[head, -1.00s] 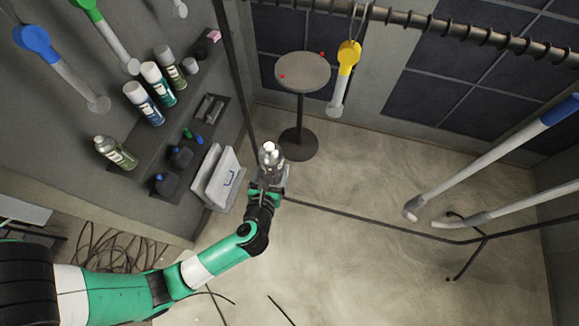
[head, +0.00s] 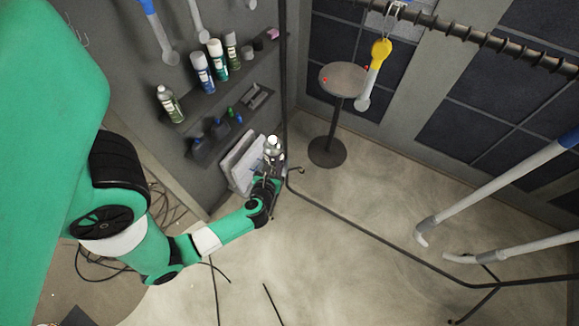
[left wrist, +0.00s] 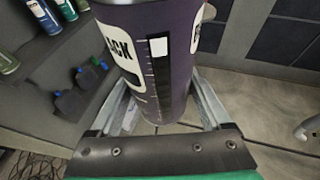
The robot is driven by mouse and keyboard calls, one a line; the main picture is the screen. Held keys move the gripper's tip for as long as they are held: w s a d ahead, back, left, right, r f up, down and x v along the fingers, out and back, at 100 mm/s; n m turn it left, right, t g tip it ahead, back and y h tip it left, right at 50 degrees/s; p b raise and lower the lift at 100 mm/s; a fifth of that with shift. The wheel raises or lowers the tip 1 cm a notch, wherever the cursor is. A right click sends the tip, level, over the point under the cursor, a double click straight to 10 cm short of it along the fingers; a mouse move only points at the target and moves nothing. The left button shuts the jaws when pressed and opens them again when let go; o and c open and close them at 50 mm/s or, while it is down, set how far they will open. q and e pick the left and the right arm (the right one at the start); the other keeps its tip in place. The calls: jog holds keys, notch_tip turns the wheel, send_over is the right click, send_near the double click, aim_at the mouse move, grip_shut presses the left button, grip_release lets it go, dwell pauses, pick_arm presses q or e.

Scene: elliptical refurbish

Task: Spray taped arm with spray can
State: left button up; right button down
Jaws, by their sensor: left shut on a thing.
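My left gripper (head: 268,178) is shut on a spray can (head: 273,150), which it holds upright in front of the wall shelves. In the left wrist view the can (left wrist: 172,60) is dark purple with a white label, clamped between the two fingers of the gripper (left wrist: 160,105). A yellow-ended arm (head: 375,72) with a grey lower end hangs from the rail at the back, beside a round table. Two more pale arms, one with a blue upper part (head: 500,190), stand at the right. I cannot make out tape on any of them. My right gripper is not in view.
Several spray cans (head: 203,72) stand on the wall shelf at left, with dark bottles (head: 218,128) lower down. The round table (head: 343,80) stands at the back. A dark floor rail (head: 370,238) crosses the open floor, and cables (head: 170,207) lie at left.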

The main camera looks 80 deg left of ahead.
pick_arm(q)
jog(key=w+a+b, duration=0.1)
jog(key=w+a, duration=0.1)
jog(key=w, duration=0.3)
jog(key=shift+w+a, duration=0.3)
jog(key=shift+r, duration=0.1)
